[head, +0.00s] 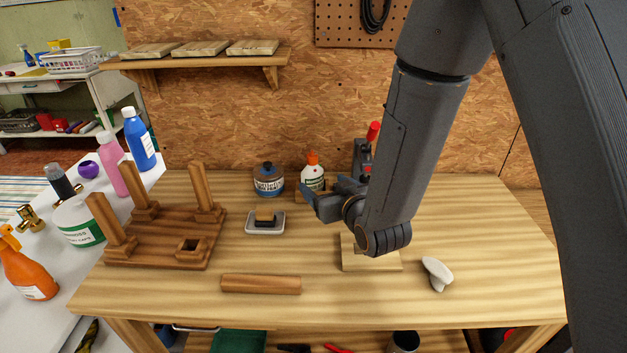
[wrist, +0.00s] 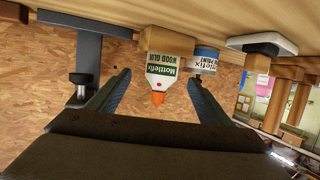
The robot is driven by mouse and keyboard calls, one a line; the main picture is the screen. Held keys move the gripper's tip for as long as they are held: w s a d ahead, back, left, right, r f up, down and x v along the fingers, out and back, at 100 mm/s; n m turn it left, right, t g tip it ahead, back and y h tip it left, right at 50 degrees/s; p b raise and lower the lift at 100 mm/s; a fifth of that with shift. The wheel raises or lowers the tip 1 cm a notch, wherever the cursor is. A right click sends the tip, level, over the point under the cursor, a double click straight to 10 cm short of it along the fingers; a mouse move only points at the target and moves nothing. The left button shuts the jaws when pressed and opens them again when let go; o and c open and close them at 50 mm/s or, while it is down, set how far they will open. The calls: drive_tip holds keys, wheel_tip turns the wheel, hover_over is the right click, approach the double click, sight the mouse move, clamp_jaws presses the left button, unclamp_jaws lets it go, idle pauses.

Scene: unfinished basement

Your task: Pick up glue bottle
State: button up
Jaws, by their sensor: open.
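The glue bottle (head: 313,178), white with a green label and an orange cap, stands upright at the back of the workbench near the wall. It also shows upside down in the wrist view (wrist: 162,76), its label reading "Wood Glue". My gripper (head: 327,190) is open and empty, in front of the bottle and slightly to its right. In the wrist view the bottle appears between the two fingertips (wrist: 159,80); I cannot tell how far beyond them it is.
A blue-labelled tin (head: 268,182) stands just left of the bottle. A dark metal tool with a red knob (head: 374,131) stands close on the right.

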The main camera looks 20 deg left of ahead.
sight(315, 181)
drive_tip(key=shift+s+f+p+x, duration=0.15)
drive_tip(key=shift+p+x, duration=0.4)
drive_tip(key=shift+x, duration=0.9)
drive_tip(key=shift+s+f+p+x, duration=0.15)
drive_tip(key=shift+p+x, duration=0.4)
drive_tip(key=shift+x, duration=0.9)
drive_tip(key=shift+a, duration=0.1)
drive_tip(key=shift+c, duration=0.5)
drive_tip(key=shift+w, duration=0.1)
drive_tip(key=c, duration=1)
